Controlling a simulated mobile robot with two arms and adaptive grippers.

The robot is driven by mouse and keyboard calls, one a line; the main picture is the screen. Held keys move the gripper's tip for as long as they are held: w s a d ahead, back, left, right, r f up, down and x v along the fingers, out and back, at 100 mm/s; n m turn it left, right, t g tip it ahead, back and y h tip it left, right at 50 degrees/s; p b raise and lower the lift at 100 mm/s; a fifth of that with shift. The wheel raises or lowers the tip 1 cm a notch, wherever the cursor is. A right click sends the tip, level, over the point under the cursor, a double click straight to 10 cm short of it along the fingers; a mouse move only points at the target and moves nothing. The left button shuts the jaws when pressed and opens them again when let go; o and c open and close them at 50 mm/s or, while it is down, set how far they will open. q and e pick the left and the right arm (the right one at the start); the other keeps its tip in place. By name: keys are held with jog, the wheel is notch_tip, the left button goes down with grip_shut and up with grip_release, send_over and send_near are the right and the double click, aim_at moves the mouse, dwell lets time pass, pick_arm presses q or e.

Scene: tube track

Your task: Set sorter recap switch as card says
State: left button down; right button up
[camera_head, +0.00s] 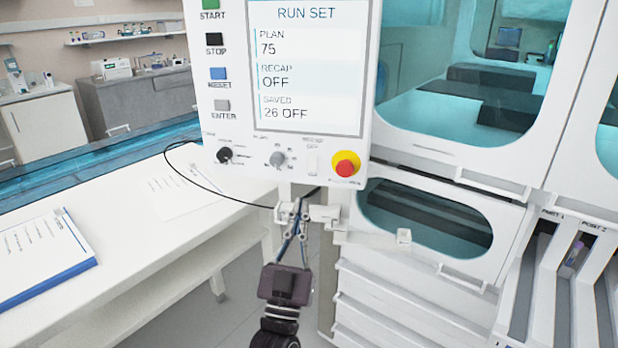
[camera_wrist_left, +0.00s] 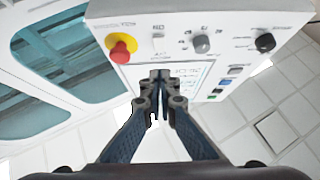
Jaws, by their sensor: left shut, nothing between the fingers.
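The sorter panel (camera_head: 235,120) has a screen (camera_head: 307,65) reading RUN SET, PLAN 75, RECAP OFF, SAVED 26 OFF. The small white recap switch (camera_head: 313,163) sits low on the panel, between a grey knob (camera_head: 278,159) and the red emergency button (camera_head: 346,164). Its lever position is too small to tell. My left gripper (camera_head: 298,212) is shut and empty, just below the panel's lower edge. The wrist view shows its closed fingertips (camera_wrist_left: 160,84) in front of the panel.
A black knob (camera_head: 224,155) and START, STOP, RESET and ENTER buttons are at the panel's left. A black cable (camera_head: 180,163) loops over the table. The windowed white machine (camera_head: 445,155) stands right of the panel, with tube lanes (camera_head: 575,270) at lower right.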

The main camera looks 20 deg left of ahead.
aim_at(312, 170)
pick_arm(q)
jog(key=shift+w+a+r+p, duration=0.1)
jog(key=shift+w+r+p, duration=0.25)
jog(key=shift+w, duration=0.95)
jog(key=shift+w+a+r+p, duration=0.15)
jog(key=shift+w+r, duration=0.35)
jog(key=shift+w, duration=0.85)
jog(key=shift+w+a+r+p, duration=0.1)
jog(key=shift+w+r+p, duration=0.25)
jog(key=shift+w, duration=0.95)
jog(key=shift+w+f+b, duration=0.2)
jog(key=shift+w+b, duration=0.1)
jog(key=shift+b, duration=0.3)
jog(key=shift+w+r, duration=0.1)
jog(key=shift+w, duration=0.1)
